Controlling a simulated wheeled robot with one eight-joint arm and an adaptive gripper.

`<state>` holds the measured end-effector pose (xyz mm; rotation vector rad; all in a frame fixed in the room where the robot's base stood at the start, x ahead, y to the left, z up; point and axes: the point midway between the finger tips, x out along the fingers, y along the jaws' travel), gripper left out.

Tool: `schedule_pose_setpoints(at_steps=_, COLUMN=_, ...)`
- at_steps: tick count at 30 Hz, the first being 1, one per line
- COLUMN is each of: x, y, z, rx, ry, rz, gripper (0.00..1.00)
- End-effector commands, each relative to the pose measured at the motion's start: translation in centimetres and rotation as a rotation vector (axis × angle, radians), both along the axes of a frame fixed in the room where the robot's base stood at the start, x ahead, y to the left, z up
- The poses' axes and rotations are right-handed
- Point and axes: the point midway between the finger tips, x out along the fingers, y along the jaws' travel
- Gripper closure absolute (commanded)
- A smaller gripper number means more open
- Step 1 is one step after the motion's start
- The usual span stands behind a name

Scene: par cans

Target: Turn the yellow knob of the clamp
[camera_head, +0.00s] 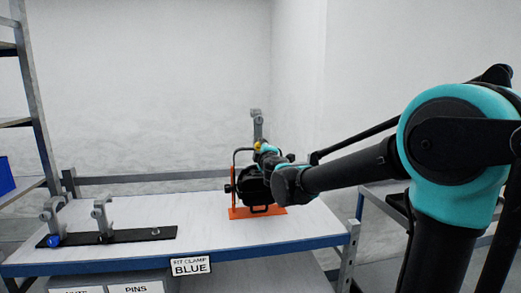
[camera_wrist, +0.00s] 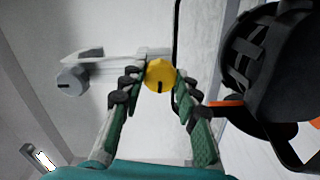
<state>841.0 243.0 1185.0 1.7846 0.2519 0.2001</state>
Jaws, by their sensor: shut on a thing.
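The yellow knob (camera_wrist: 160,75) sits between my gripper's fingertips in the wrist view, with a dark line on its face pointing down. My gripper (camera_wrist: 157,90) is shut on the knob. The grey clamp (camera_wrist: 110,66) carries the knob and extends left, with a grey round knob (camera_wrist: 72,81) at its left end. In the head view the clamp (camera_head: 257,127) stands upright above a black par can (camera_head: 255,186) on an orange stand (camera_head: 237,213). The yellow knob (camera_head: 257,146) shows small there, and my arm hides part of the par can and most of my gripper.
Two grey clamps, one with a blue knob (camera_head: 54,240), stand on a black strip (camera_head: 140,237) at the table's left. A sign reading "FIT CLAMP BLUE" (camera_head: 191,266) hangs on the front edge. The middle of the white table (camera_head: 195,215) is clear. A shelf (camera_head: 37,110) stands at left.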

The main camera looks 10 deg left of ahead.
Motion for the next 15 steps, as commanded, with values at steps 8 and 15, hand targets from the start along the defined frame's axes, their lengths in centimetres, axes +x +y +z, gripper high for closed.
schedule_pose_setpoints(at_steps=8, x=0.0, y=-0.01, z=-0.02, rx=-0.239, ry=-0.069, rz=0.0, gripper=0.98)
schedule_pose_setpoints(at_steps=15, x=0.0, y=-0.01, z=-0.03, rx=-0.4, ry=-0.115, rz=0.0, gripper=0.98)
